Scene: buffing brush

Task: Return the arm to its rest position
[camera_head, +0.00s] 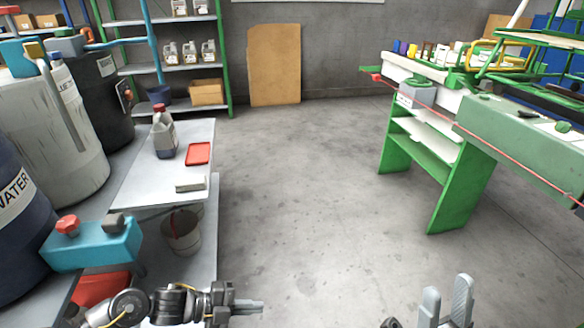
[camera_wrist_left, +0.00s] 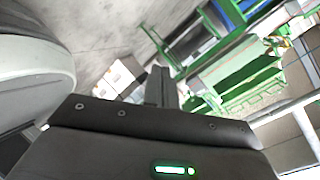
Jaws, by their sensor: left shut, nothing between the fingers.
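My left arm comes in at the bottom left in the head view, and its gripper (camera_head: 250,306) points right, over the floor just past the white table's near end. Its fingers are together with nothing between them. In the left wrist view the closed fingers (camera_wrist_left: 160,88) stand up above the dark gripper body, touching nothing. My right gripper (camera_head: 447,300) shows at the bottom edge, right of centre. Its two fingers point up with a gap between them and hold nothing visible. The rest of the right arm is out of view.
The white table (camera_head: 140,187) at left bears a grey jug (camera_head: 164,135), a red tray (camera_head: 199,153) and a small grey block (camera_head: 190,184). Drums, a teal container (camera_head: 92,246) and a bucket (camera_head: 183,232) stand nearby. A green workbench (camera_head: 458,190) is at right. The middle floor is clear.

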